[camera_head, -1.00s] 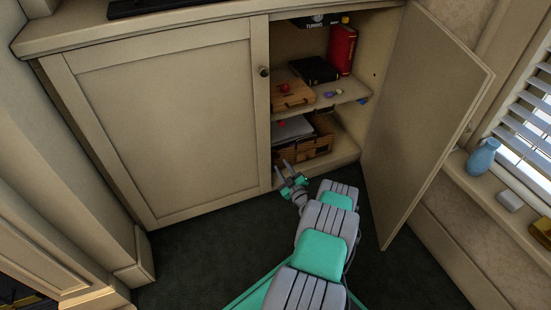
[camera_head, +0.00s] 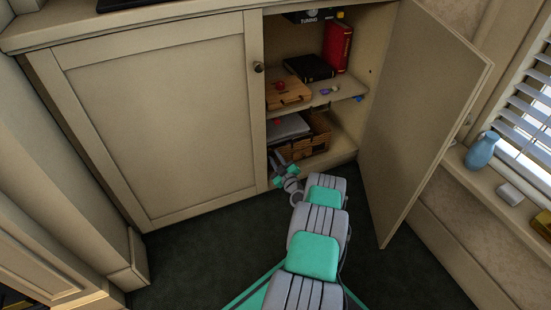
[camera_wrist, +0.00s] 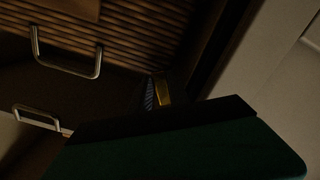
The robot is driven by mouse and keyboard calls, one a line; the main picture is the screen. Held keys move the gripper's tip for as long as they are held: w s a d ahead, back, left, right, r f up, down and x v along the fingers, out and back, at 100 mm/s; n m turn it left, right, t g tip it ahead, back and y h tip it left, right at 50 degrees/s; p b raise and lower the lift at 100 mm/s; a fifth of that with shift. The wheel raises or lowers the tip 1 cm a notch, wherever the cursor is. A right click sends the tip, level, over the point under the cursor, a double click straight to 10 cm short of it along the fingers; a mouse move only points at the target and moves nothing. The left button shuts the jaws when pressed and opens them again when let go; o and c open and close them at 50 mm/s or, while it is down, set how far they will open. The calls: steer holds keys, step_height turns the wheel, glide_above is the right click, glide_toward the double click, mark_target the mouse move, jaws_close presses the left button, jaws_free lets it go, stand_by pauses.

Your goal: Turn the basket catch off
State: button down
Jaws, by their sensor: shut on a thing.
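A brown wicker basket (camera_head: 318,136) stands on the lower shelf of the open cupboard, with a grey flat thing (camera_head: 288,128) in or beside it. My gripper (camera_head: 278,162) is at the basket's front left, low in the cupboard opening. In the dark wrist view, brown ribbed weave (camera_wrist: 140,30) fills the top. A small brass-coloured piece (camera_wrist: 163,88), seemingly the catch, sits against a blue striped finger pad (camera_wrist: 149,94). My gripper is shut on it. A dark green part of my gripper (camera_wrist: 185,150) hides much below. The catch cannot be made out in the head view.
The right cupboard door (camera_head: 420,120) stands open; the left door (camera_head: 160,115) is shut. The shelf above holds a wooden box (camera_head: 287,93), a black book (camera_head: 309,68) and a red book (camera_head: 337,46). Two metal handles show in the wrist view (camera_wrist: 68,70).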

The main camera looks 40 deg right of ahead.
steer(key=shift+d+n, duration=0.1)
steer(key=shift+n, duration=0.3)
steer(key=r+n, duration=0.1)
steer(key=n, duration=0.2)
steer(key=r+n+b, duration=0.1)
steer(key=n, duration=0.3)
steer(key=d+r+n+b, duration=0.1)
steer(key=n, duration=0.2)
steer(key=shift+s+d+n, duration=0.1)
steer(key=shift+s+n, duration=0.05)
steer(key=shift+n, duration=0.25)
stand_by(0.4)
steer(key=c, duration=1.5)
jaws_free()
